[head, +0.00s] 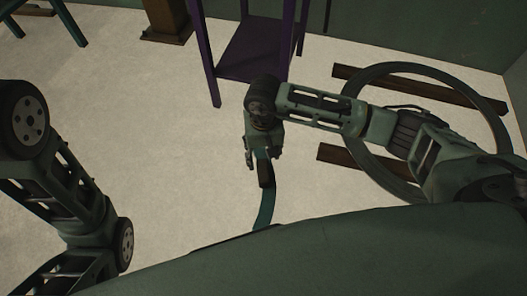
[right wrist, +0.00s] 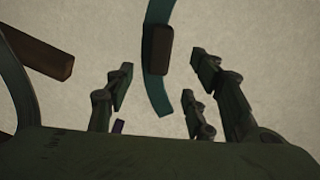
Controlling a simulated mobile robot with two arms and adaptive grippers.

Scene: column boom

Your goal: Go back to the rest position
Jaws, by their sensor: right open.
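My right gripper (head: 262,158) hangs fingers down, left of the middle of my right arm's reach, above the pale floor.
A dark ring (head: 358,84) lies over wooden beams (head: 338,157) on the right, under my right arm. A purple stand (head: 243,55) is behind the gripper. A brown post (head: 165,30) and a teal stand (head: 68,20) are at the back. Floor at middle left is clear.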

